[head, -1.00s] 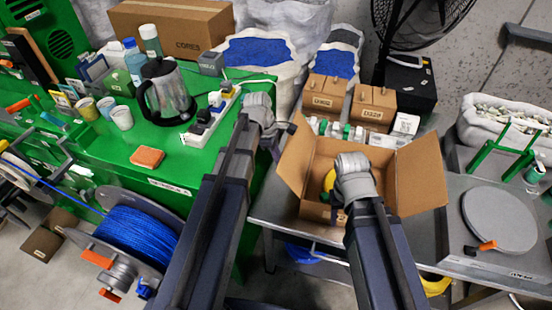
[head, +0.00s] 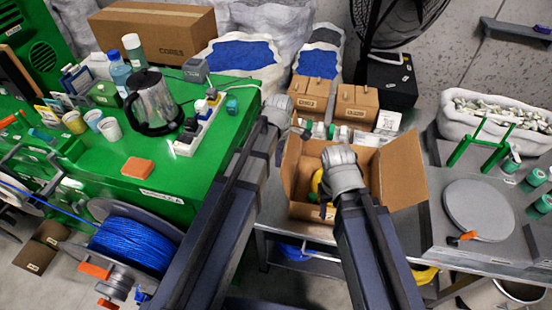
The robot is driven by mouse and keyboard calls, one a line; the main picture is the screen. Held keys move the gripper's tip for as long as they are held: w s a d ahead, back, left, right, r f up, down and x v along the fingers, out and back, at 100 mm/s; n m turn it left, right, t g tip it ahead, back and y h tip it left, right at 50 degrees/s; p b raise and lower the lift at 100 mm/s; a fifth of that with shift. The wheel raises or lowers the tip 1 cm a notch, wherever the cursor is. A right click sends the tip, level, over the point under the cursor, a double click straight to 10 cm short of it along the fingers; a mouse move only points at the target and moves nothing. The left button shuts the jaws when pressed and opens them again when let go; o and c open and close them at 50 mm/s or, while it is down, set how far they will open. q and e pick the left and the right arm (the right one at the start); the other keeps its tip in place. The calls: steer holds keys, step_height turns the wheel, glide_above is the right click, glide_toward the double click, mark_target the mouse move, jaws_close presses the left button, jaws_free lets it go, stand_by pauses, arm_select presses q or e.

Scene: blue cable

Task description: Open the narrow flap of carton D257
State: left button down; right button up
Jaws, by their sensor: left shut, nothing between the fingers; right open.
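An open brown carton (head: 301,211) stands on the grey metal table. I cannot read its label. Its left flap (head: 290,165) stands up, and its large right flap (head: 404,172) leans outward. A yellow object (head: 317,183) shows inside, partly hidden by my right gripper. My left gripper (head: 303,131) is shut and empty, above and behind the carton's left flap. My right gripper (head: 325,204) is open over the carton's opening, pointing down at the near side. My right wrist and arm hide much of the interior and near wall, so I cannot tell whether the fingers touch cardboard.
Two small cartons (head: 312,92) (head: 356,103) stand behind the open carton, with small bottles between. A green bench (head: 178,185) with a kettle (head: 155,100) and power strip lies left. A round grey plate (head: 480,210) and a white bin of parts (head: 490,112) are right.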

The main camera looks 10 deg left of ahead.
arm_select(q)
steer(key=shift+r, duration=0.15)
steer(key=shift+r+p, duration=0.7)
steer(key=shift+p, duration=0.15)
steer(key=a+r+p, duration=0.3)
steer(key=r+p, duration=0.6)
steer(key=shift+a, duration=0.15)
steer(key=shift+f, duration=0.1)
